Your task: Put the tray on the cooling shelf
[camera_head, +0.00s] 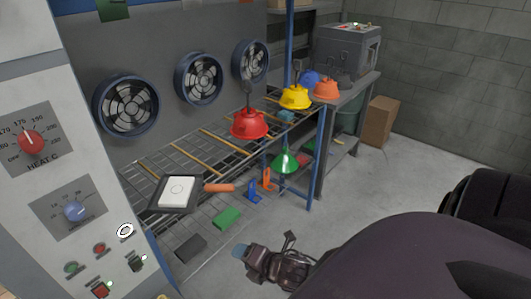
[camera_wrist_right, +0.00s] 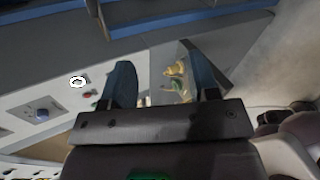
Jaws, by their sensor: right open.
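The tray (camera_head: 160,195) is a dark square plate with a white slab on top and an orange handle (camera_head: 219,188) pointing right. In the head view it is at the near end of the wire cooling shelf (camera_head: 205,157), below the fans. It looks flat there; its contact with the wires is hidden. My right gripper (camera_head: 243,252) is below and to the right of the tray, apart from it. In the wrist view the right gripper (camera_wrist_right: 163,82) has its two fingers spread, with nothing held between them. My left gripper is not in view.
A control cabinet (camera_head: 60,110) stands at left. Blue posts (camera_head: 318,165) edge the rack. The floor (camera_head: 375,190) at right is clear.

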